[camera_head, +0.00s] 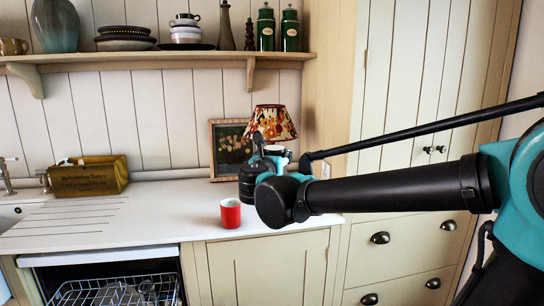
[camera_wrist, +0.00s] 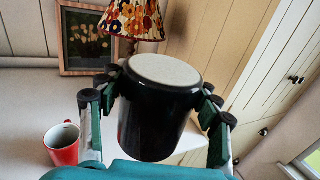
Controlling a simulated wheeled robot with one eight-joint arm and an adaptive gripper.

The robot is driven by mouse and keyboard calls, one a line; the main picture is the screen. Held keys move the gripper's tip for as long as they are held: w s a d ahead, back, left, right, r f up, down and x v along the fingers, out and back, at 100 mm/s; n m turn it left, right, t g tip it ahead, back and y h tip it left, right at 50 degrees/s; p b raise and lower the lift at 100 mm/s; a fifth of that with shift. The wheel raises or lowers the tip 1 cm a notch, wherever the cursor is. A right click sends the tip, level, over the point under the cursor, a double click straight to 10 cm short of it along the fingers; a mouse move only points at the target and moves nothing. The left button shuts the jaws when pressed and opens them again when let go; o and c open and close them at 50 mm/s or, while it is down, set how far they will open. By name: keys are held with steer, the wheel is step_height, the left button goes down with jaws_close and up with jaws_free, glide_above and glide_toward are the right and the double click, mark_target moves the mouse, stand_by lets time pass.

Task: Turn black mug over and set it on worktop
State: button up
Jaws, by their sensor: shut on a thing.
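The black mug (camera_wrist: 155,115) is between the fingers of my gripper (camera_wrist: 158,95) in the wrist view, with a finger against each side. A flat pale disc, which looks like the mug's base, faces up, so the mug appears upside down. Its handle is not visible. In the head view my gripper (camera_head: 265,165) is over the right end of the white worktop (camera_head: 150,215), and my own wrist partly hides the mug. I cannot tell whether the mug's lower end touches the worktop.
A red mug (camera_head: 230,214) stands upright on the worktop, left of my gripper; the wrist view shows it too (camera_wrist: 62,147). A lamp (camera_head: 273,122) and a picture frame (camera_head: 212,150) stand behind. A wooden box (camera_head: 88,177) is at left. The worktop's middle is clear.

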steer(key=shift+s+d+r, duration=0.15)
steer(key=shift+s, duration=0.3)
steer(key=shift+s+d+r, duration=0.1)
steer(key=shift+s+r, duration=0.05)
steer(key=shift+s, duration=0.3)
steer(key=n, duration=0.6)
steer(key=shift+n, duration=0.4)
steer(key=n, duration=0.7)
